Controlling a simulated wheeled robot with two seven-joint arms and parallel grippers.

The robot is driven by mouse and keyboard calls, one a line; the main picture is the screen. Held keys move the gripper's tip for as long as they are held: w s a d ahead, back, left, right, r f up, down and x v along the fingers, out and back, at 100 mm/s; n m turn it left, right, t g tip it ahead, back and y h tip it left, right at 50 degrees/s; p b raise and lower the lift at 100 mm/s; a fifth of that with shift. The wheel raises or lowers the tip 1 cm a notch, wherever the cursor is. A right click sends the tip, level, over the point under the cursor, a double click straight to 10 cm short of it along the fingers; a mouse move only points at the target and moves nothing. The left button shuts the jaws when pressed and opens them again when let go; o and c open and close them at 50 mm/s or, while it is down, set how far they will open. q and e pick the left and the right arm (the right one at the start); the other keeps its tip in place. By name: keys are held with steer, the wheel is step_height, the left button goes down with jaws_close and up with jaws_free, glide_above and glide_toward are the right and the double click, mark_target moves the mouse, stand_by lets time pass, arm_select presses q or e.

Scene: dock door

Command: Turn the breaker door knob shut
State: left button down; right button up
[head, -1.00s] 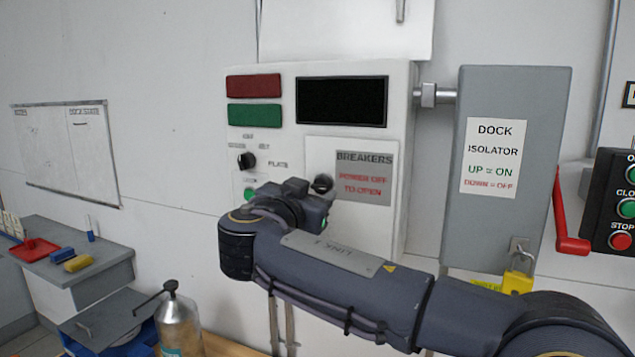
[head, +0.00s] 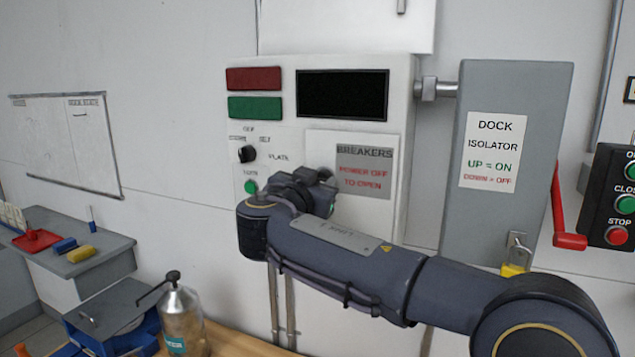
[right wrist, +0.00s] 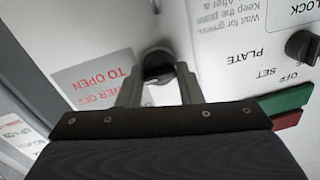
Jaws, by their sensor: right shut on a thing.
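The breaker door (head: 370,208) is a pale panel on the white cabinet, with a grey label reading BREAKERS, POWER OFF TO OPEN. It looks flush with the cabinet front. My right gripper (head: 322,180) is at the door's left side and mostly covers the knob in the head view. In the right wrist view the round dark breaker door knob (right wrist: 158,64) sits between the two grey fingertips of the right gripper (right wrist: 158,75), which is shut on it. The knob's exact turn angle cannot be told. My left gripper is not in view.
A black selector knob (head: 246,154) and a green button (head: 250,187) are left of the door. The grey dock isolator (head: 505,215), with its red lever (head: 562,215) and yellow padlock (head: 513,270), stands right. A metal bottle (head: 182,318) stands below left.

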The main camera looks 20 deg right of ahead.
steer(key=n, duration=0.8)
steer(key=n+g, duration=0.1)
steer(key=n, duration=0.8)
steer(key=shift+w+r, duration=0.1)
steer(key=shift+r, duration=0.1)
stand_by(0.6)
steer(key=o, duration=0.9)
steer(key=shift+a+f, duration=0.1)
steer(key=shift+o, duration=0.2)
